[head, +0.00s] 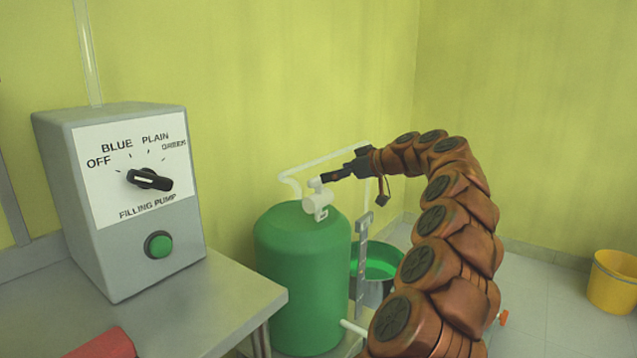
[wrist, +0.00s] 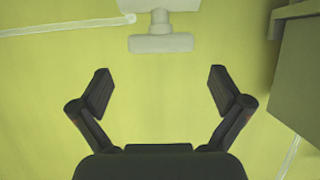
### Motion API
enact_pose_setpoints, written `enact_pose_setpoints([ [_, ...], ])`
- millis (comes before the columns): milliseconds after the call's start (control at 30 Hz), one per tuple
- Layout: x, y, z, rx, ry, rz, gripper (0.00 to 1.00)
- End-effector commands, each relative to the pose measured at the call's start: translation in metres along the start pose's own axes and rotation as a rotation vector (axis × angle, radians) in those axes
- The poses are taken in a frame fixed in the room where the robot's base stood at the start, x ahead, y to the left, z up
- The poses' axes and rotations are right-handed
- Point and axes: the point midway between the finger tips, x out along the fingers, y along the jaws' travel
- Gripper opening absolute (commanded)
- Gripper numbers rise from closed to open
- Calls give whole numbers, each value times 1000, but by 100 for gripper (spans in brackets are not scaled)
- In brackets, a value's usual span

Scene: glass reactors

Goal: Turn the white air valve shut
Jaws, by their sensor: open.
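The white air valve (head: 318,204) sits on top of the green tank (head: 302,262) in the head view. Its T-shaped white handle (wrist: 160,43) shows at the top middle of the wrist view. My gripper (wrist: 160,82) is open, with its two dark fingers spread apart and nothing between them. In the wrist view the handle lies beyond the fingertips, roughly centred between them. In the head view my gripper (head: 328,177) is close to the valve's upper right side, and its fingers are too small there to tell whether they touch it.
A grey filling pump box (head: 130,195) with a black knob and a green button stands on a grey table (head: 200,315) at left. A white pipe (head: 325,156) runs behind the valve. A bucket with green inside (head: 375,285) stands right of the tank. A yellow bucket (head: 612,285) is at far right.

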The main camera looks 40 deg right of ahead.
Motion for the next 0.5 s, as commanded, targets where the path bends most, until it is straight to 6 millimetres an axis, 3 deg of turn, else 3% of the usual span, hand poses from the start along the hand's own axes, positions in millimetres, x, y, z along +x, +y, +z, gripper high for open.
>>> enact_pose_setpoints([
  [300,46,0,1,-1,-2,2,100],
  [500,61,0,0,0,-1,1,100],
])
